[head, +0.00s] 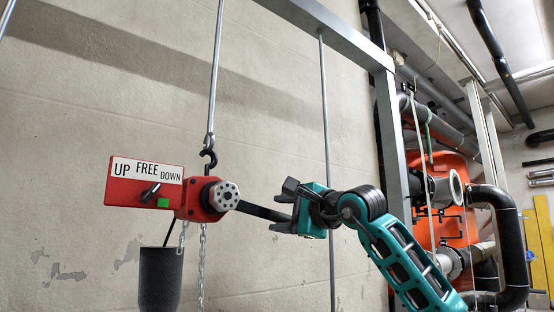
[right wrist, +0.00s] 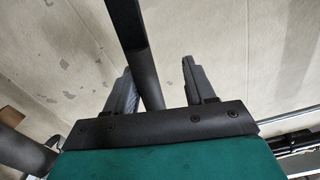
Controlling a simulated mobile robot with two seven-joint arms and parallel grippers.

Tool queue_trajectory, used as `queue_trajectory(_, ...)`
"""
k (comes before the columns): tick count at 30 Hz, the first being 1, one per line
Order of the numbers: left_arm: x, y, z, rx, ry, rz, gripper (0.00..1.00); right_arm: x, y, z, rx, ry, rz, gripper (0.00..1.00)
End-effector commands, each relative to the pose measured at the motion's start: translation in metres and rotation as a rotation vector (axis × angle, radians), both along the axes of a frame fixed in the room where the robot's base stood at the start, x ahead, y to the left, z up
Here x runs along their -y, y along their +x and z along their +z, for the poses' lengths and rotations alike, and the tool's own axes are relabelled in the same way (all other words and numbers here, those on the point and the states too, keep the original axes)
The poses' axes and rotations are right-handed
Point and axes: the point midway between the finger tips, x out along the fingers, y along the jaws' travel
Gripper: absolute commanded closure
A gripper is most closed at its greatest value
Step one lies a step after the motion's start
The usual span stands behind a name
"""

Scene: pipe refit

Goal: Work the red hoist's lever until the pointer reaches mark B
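The red hoist (head: 202,198) hangs from a hook on a rod, in front of the wall. Its red box (head: 118,190) has a plate (head: 147,169) reading UP, FREE, DOWN, a small dark selector (head: 150,193) and a green square. The black lever (head: 262,212) runs right from the hub, sloping slightly down, to my right gripper (head: 280,209). In the right wrist view, the lever (right wrist: 145,70) lies between the open fingers (right wrist: 157,88), nearer the left one, with clear space to the right one. My left gripper is out of view. I see no pointer or mark B.
Chains (head: 202,265) and a dark cylinder (head: 160,278) hang below the hoist. A grey metal frame (head: 392,150) stands right of it, with a thin vertical rod (head: 328,110) behind my gripper. Orange equipment (head: 445,232) and black pipes (head: 515,240) fill the right.

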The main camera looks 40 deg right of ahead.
Motion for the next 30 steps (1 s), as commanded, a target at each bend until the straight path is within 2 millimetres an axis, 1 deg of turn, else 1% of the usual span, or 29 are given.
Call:
queue_trajectory(1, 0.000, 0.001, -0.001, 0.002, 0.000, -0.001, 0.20, 0.001, -0.001, 0.008, 0.011, -0.014, 0.001, 0.49)
queue_trajectory(3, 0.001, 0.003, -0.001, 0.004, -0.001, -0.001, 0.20, 0.001, -0.001, 0.016, 0.012, -0.039, 0.001, 0.49)
queue_trajectory(15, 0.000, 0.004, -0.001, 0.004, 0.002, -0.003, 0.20, -0.005, -0.002, 0.058, 0.023, -0.178, 0.004, 0.49)
queue_trajectory(21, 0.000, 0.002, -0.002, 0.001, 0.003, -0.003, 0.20, -0.008, -0.002, 0.070, 0.025, -0.223, 0.004, 0.49)
queue_trajectory(30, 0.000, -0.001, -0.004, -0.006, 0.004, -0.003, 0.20, -0.009, -0.002, 0.075, 0.025, -0.241, 0.004, 0.49)
